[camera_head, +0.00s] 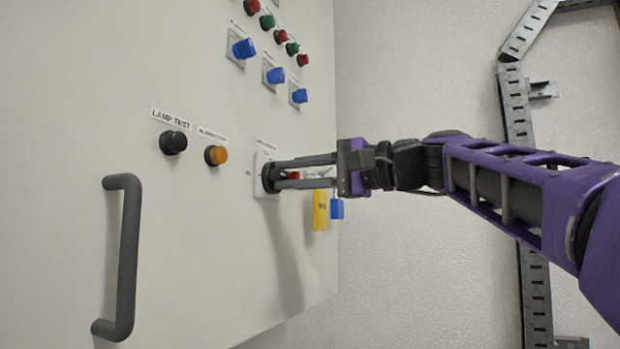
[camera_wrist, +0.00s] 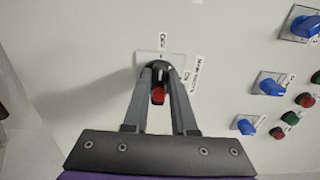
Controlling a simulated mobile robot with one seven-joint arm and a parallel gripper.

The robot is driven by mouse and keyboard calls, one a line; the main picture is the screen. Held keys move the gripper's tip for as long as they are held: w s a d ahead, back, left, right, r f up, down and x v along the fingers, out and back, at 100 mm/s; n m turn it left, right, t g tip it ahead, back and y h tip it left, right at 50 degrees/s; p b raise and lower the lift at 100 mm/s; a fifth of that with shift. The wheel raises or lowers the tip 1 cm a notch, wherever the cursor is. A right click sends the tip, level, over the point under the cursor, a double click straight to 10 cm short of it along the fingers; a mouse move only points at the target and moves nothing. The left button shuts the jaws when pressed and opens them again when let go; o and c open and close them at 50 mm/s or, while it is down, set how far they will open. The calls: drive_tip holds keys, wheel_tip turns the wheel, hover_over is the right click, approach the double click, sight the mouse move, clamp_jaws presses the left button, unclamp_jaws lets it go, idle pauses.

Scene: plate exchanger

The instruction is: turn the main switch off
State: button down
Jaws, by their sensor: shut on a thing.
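The main switch (camera_head: 269,178) is a dark round rotary knob on a pale plate on the cabinet panel, with a small label above it. In the wrist view the main switch (camera_wrist: 157,68) sits between my fingertips, in front of its pale plate, and a red part shows between the fingers. My gripper (camera_head: 276,176) reaches in from the right with both fingers on the knob, shut on it. In the wrist view my gripper (camera_wrist: 158,72) hides much of the knob. I cannot tell clearly which position the knob points to.
A black button (camera_head: 173,142) and an orange button (camera_head: 216,155) are to the left of the switch. Blue selector knobs (camera_head: 274,76) are above. A yellow tag (camera_head: 320,210) and a blue padlock (camera_head: 337,209) hang below my fingers. A dark door handle (camera_head: 124,255) is at lower left.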

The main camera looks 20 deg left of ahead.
idle(0.5)
drive_tip(key=c, duration=0.7)
unclamp_jaws()
drive_tip(key=d, duration=0.5)
drive_tip(key=s+d, duration=0.1)
drive_tip(key=d, duration=1.1)
drive_tip(key=shift+s+d+b, duration=0.2)
drive_tip(key=shift+s+b, duration=0.05)
drive_tip(key=shift+b, duration=0.15)
